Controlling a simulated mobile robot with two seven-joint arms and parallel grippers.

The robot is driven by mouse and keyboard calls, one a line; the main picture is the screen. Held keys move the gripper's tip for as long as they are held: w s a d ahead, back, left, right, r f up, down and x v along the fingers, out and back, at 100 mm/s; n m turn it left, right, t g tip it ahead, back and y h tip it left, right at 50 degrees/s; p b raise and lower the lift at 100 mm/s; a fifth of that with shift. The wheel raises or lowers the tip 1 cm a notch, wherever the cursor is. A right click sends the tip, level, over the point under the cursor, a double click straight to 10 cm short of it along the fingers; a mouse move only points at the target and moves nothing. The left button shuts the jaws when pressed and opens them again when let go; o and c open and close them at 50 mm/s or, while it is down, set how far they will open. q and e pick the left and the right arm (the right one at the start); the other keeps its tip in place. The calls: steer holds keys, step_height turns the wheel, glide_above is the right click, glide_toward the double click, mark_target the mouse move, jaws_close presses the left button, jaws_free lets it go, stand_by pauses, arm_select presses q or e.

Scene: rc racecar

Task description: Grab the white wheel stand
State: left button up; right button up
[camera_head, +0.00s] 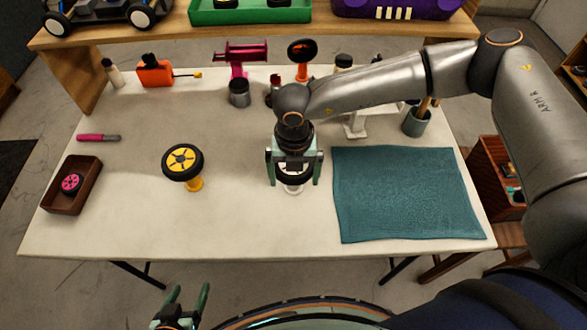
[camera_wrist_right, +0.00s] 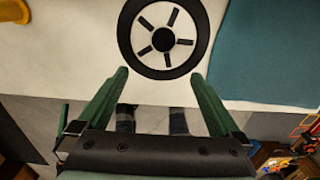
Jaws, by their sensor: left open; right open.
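The white wheel stand (camera_head: 293,188) stands upright on the table, left of the teal cloth. A black-tyred wheel with white spokes sits on top of it; the wheel (camera_wrist_right: 168,38) shows from above in the right wrist view and hides most of the stand. My right gripper (camera_head: 294,180) is open, pointing down over this wheel, with its green fingers at either side. My left gripper (camera_head: 182,300) is open and empty, low in front of the table edge.
A yellow stand (camera_head: 194,184) with a yellow-hubbed wheel (camera_head: 182,160) is to the left. A brown tray (camera_head: 89,190) with a pink wheel lies at far left. The teal cloth (camera_head: 405,190) covers the right side. Tools and bottles line the back, below a wooden shelf (camera_head: 290,38).

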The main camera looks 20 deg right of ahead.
steer(key=shift+f, duration=1.35)
steer(key=shift+w+r, duration=0.1)
steer(key=c, duration=1.1)
